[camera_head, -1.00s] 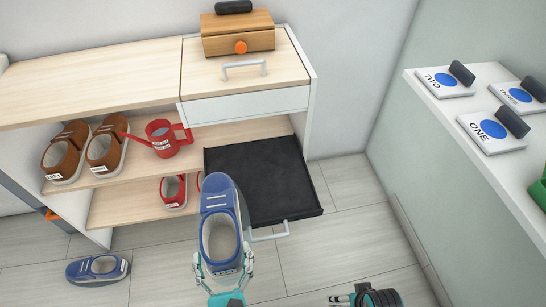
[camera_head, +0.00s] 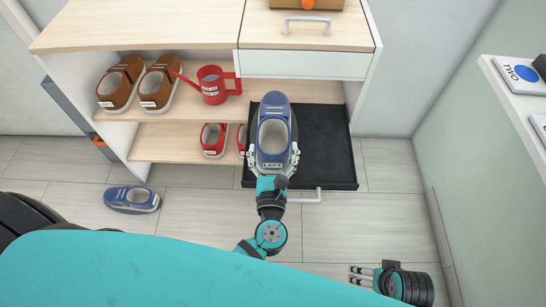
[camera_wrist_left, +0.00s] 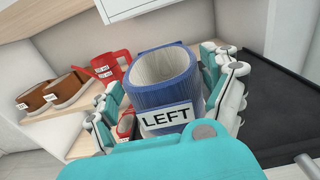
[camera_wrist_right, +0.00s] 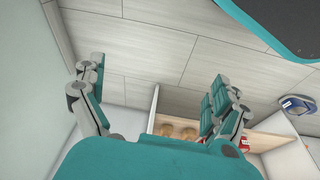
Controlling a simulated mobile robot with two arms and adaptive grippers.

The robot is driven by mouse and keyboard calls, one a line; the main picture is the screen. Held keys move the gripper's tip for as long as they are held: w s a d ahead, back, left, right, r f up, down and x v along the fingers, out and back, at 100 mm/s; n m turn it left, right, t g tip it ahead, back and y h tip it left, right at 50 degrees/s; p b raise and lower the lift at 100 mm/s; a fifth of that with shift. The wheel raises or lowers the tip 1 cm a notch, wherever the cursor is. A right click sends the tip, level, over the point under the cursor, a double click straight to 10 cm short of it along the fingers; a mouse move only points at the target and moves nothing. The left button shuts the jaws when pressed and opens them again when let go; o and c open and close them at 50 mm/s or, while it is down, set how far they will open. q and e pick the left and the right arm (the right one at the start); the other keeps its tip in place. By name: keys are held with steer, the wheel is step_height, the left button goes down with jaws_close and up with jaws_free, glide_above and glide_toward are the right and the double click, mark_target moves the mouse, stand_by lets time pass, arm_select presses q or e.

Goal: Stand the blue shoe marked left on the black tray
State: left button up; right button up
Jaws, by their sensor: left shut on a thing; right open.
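The blue shoe marked LEFT (camera_head: 273,125) is held by its heel in my left gripper (camera_head: 272,168), toe pointing away from me. In the head view it overlaps the left part of the black tray (camera_head: 325,150); whether it touches the tray I cannot tell. The left wrist view shows the fingers closed on both sides of the heel, with the LEFT label (camera_wrist_left: 167,117) facing the camera. The tray is pulled out below the drawer and its right part is bare. My right gripper (camera_head: 362,276) is open and empty over the floor at lower right.
Another blue shoe (camera_head: 132,199) lies on the floor at left. Brown shoes (camera_head: 157,88) and a red watering can (camera_head: 212,86) stand on the upper shelf, red shoes (camera_head: 213,139) on the lower. A white ledge (camera_head: 517,88) is at right. The floor right of the tray is clear.

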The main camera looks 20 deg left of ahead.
arm_select(q)
step_height(320, 180, down, 3)
steer(key=shift+r+b, duration=0.2)
steer(key=shift+b, duration=0.25)
arm_select(e)
steer(key=v, duration=0.2)
steer(key=w+v, duration=0.1)
steer(key=v, duration=0.1)
steer(key=shift+s+r, duration=0.1)
steer(key=shift+r, duration=0.15)
arm_select(q)
steer(key=o, duration=1.2)
steer(key=shift+f, duration=0.1)
arm_select(e)
steer(key=shift+r, duration=0.1)
